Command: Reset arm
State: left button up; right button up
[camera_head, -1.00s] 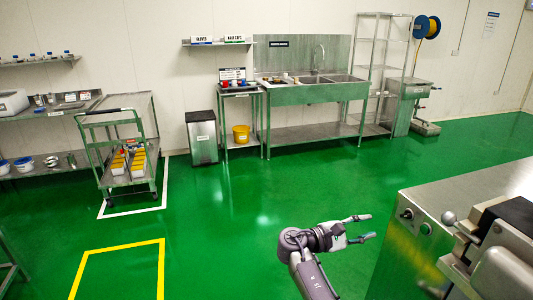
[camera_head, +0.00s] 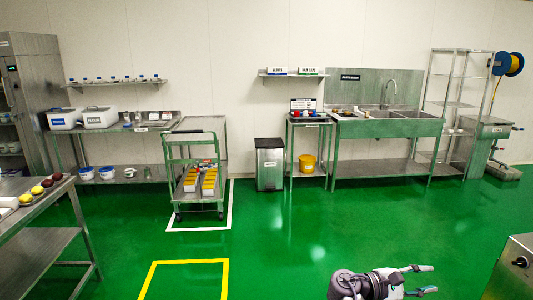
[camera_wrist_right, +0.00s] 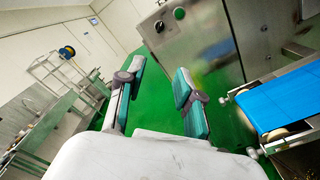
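My right gripper (camera_head: 424,280) shows at the bottom right of the head view, over the green floor and left of a steel machine (camera_head: 515,268). Its two fingers are spread apart with nothing between them. In the right wrist view the same gripper (camera_wrist_right: 158,100) shows two teal-padded fingers apart, with green floor behind the gap. The machine's steel side (camera_wrist_right: 212,62), with a green button, stands beyond the fingers. My left gripper is not in the head view.
A steel cart (camera_head: 166,160) with yellow-filled trays stands at the back left. A sink bench (camera_head: 385,128) lines the back wall. A blue conveyor belt (camera_wrist_right: 285,100) is at the right in the wrist view. The middle floor is clear.

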notch_tip(320, 180, down, 23)
jog(key=s+a+n+t+y, duration=0.2)
jog(key=s+n+t+y, duration=0.1)
jog(key=n+y, duration=0.15)
jog(key=s+a+f+m+y, duration=0.1)
jog(key=s+a+f+y, duration=0.2)
jog(key=f, duration=0.5)
jog(key=s+f+y, duration=0.3)
jog(key=s+f, duration=0.3)
jog(key=f, duration=0.2)
jog(key=s+a+f+m+g+y, duration=0.1)
jog(key=s+a+f+m+y, duration=0.15)
jog(key=s+f, duration=0.6)
jog(key=s+a+f+m+g+y, duration=0.15)
jog(key=s+a+f, duration=0.35)
jog(key=s, duration=0.6)
jog(key=s+a+f+m+y, duration=0.1)
jog(key=s+f+m, duration=0.2)
jog(key=s, duration=0.6)
jog(key=s+a+f+m+g+y, duration=0.1)
jog(key=s+f+m+y, duration=0.1)
jog(key=s, duration=0.8)
jog(key=shift+s+f+m, duration=0.15)
jog(key=shift+f+m, duration=0.25)
jog(key=shift+m, duration=0.25)
jog(key=shift+d+y, duration=0.1)
jog(key=shift+y, duration=0.15)
